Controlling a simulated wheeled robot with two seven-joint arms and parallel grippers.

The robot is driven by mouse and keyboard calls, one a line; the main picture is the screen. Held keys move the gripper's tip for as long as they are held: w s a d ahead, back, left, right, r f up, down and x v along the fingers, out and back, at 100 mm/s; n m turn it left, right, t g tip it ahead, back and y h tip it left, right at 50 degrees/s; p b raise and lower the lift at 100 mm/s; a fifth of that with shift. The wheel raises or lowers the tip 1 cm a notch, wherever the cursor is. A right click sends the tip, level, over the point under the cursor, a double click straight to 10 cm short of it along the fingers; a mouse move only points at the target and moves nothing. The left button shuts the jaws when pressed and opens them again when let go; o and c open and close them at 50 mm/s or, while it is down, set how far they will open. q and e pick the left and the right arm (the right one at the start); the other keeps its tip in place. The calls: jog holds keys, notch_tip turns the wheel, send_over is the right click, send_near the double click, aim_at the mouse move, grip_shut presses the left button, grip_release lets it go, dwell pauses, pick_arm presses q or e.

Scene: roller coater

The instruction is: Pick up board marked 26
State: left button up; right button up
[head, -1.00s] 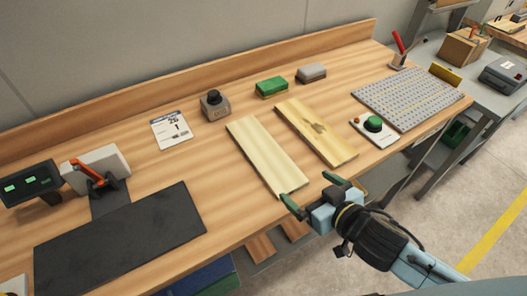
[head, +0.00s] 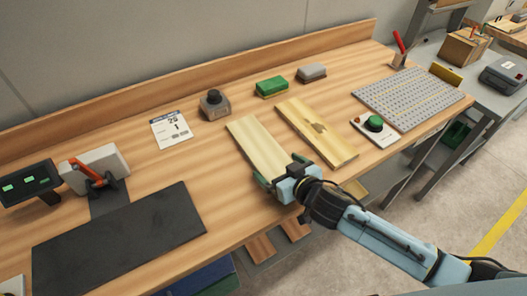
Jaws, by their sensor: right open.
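Two pale wooden boards lie side by side on the bench in the head view. The left board (head: 258,144) is plain. The right board (head: 316,131) has a dark knot patch. I cannot read a number on either board. My right gripper (head: 280,172) is open at the near end of the left board, with one green-tipped finger on each side of it. The gripper body hides that end, and I cannot tell whether the fingers touch the board. A white card (head: 171,131) with small printed figures lies at the back left. My left gripper is not in view.
A dark mat (head: 120,238) lies at the front left near a device with an orange lever (head: 92,175). A green block (head: 271,86), a grey block (head: 311,73) and a knobbed block (head: 214,105) stand behind the boards. A green-button box (head: 374,128) and perforated plate (head: 410,98) are at right.

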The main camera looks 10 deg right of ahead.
jog(key=shift+w+a+f, duration=0.15)
jog(key=shift+w+f, duration=0.1)
jog(key=shift+w, duration=0.25)
jog(key=c, duration=0.9)
jog(key=shift+r, duration=0.15)
jog(key=shift+c, duration=0.2)
